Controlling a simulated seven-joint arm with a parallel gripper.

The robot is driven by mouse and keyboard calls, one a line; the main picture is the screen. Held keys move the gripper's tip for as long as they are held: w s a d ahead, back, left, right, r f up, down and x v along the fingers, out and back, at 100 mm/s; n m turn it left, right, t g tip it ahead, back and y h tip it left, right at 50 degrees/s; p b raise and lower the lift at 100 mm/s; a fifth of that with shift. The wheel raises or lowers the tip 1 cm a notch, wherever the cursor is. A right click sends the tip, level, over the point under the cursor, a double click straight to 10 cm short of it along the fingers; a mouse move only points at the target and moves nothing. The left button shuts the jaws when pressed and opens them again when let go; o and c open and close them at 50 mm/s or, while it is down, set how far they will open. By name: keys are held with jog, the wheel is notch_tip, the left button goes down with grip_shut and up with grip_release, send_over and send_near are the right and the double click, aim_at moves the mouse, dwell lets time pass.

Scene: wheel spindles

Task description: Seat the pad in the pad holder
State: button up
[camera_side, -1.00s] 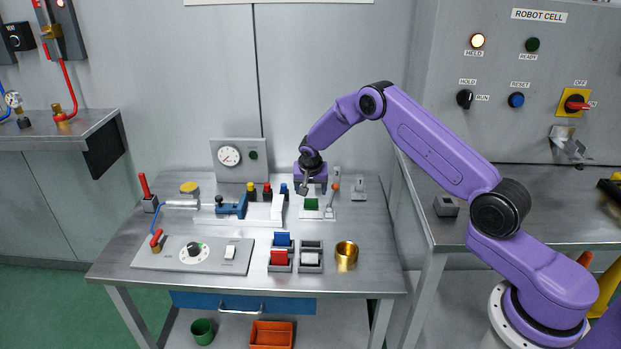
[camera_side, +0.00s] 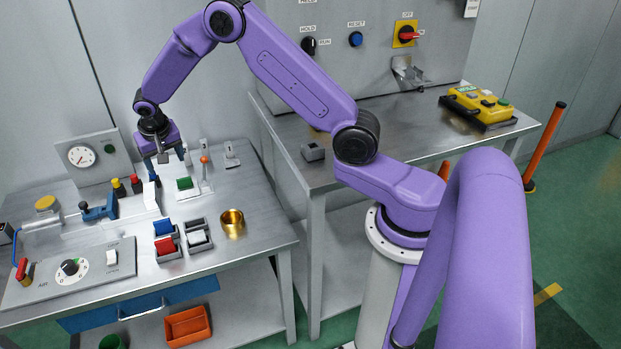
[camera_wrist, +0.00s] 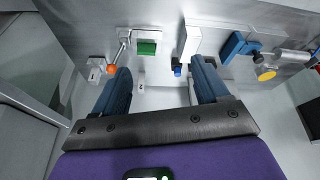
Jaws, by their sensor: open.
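No piece is marked as the pad or the pad holder, so I cannot tell for certain which they are. A green block (camera_side: 184,183) sits on a pale base beside an upright lever with an orange knob (camera_side: 204,159); the green block (camera_wrist: 147,48) and knob (camera_wrist: 112,69) also show in the wrist view. Dark trays at the bench front hold a blue block (camera_side: 163,227), a red block (camera_side: 165,245) and a white-topped block (camera_side: 198,238). My gripper (camera_side: 163,158) is open and empty above the back of the bench; its spread fingers (camera_wrist: 159,72) show in the wrist view.
A white stepped block (camera_side: 146,197), blue clamp (camera_side: 100,210) and several coloured posts stand left of the green block. A brass cup (camera_side: 232,222) stands right of the trays. A control plate (camera_side: 75,271) lies front left. The gauge panel (camera_side: 88,157) stands behind.

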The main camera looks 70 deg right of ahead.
jog(key=s+a+r+n+y, duration=0.1)
jog(key=s+a+r+n, duration=0.25)
jog(key=s, duration=0.35)
jog(key=s+a+r+n, duration=0.2)
jog(key=s+a+r, duration=0.15)
jog(key=s, duration=0.25)
jog(key=s+a+r+n+y, duration=0.1)
jog(key=s+a+r+n, duration=0.2)
jog(key=s, duration=0.4)
jog(key=s+d+n+g, duration=0.1)
jog(key=s+n, duration=0.4)
jog(key=s, duration=0.7)
jog(key=s+d+n+g, duration=0.2)
jog(key=s+n, duration=0.3)
jog(key=s, duration=0.7)
jog(key=shift+d+r+y, duration=0.4)
jog(key=shift+d+r, duration=0.05)
